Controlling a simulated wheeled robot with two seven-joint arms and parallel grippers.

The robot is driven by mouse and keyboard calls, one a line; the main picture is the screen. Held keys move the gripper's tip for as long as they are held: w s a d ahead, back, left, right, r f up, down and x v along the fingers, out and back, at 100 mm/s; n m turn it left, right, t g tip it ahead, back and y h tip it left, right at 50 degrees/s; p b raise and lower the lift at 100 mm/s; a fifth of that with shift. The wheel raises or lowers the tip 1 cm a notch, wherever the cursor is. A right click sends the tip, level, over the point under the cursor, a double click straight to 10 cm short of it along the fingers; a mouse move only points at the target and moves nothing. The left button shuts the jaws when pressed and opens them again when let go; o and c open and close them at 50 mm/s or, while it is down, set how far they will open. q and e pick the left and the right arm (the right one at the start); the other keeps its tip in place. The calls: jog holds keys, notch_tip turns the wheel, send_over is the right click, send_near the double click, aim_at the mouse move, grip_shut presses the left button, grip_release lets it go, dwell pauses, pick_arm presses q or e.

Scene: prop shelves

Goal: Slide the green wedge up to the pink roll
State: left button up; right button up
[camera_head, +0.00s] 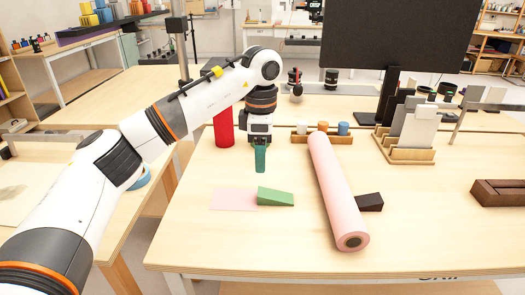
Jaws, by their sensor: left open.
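The green wedge (275,197) lies on the light wood table, at the right end of a flat pink sheet (233,199). The long pink roll (338,190) lies to its right, running from back to front, with a gap of bare table between them. My left gripper (260,168) points down above the table, behind and slightly left of the wedge, and does not appear to touch it. Its teal fingers are open, though they overlap in this view. My right gripper is not in view.
A dark wedge (370,202) sits against the roll's right side. A red cylinder (223,128) stands behind my left gripper. A rack with small colored jars (322,138) is behind the roll. Dark wooden blocks (500,193) lie far right. The table's front middle is clear.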

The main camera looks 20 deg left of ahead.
aim_at(261, 192)
pick_arm(q)
notch_tip(261, 192, down, 11)
jog(key=shift+s+r+b, duration=0.1)
jog(key=shift+b, duration=0.35)
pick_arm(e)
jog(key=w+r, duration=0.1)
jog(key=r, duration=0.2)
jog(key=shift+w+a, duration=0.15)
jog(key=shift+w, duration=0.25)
